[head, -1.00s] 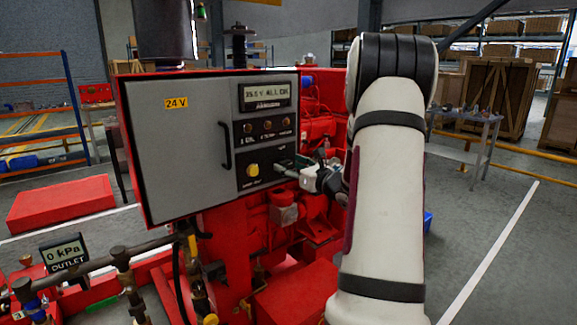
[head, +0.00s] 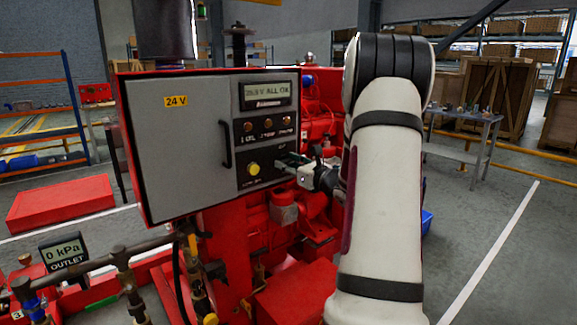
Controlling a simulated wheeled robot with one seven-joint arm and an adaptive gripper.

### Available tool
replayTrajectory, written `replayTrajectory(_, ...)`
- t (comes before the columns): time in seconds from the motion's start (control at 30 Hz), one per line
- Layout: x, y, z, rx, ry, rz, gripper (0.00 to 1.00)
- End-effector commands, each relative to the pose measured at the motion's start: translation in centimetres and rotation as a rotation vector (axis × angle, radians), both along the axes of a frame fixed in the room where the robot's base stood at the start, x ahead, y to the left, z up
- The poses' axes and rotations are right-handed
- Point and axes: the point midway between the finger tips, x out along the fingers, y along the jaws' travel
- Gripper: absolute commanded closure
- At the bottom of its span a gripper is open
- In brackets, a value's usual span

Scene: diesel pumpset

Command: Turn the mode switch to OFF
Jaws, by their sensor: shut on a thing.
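The grey control panel (head: 180,150) stands in a red frame left of centre. Its black lower plate (head: 262,175) carries a round yellow button (head: 253,169). My gripper (head: 285,164) reaches in from the right and is shut at the right part of this plate, right of the yellow button. The mode switch is hidden behind the fingers, and its pointing direction cannot be read. The small display (head: 264,93) above appears to read "ALL OK". Small lettering around the switch is too small to read.
A black door handle (head: 226,144) stands out left of the plate. A row of small indicators (head: 268,124) sits above it. Red engine parts (head: 318,120) lie close behind and right of the panel. An outlet gauge (head: 64,252) and pipes are at lower left.

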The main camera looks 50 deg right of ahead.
Motion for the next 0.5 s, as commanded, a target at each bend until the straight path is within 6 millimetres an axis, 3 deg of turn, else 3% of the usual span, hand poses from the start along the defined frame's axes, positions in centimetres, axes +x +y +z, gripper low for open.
replayTrajectory(0.5,0.18,0.03,-0.51,-0.34,0.079,-0.001,0.91)
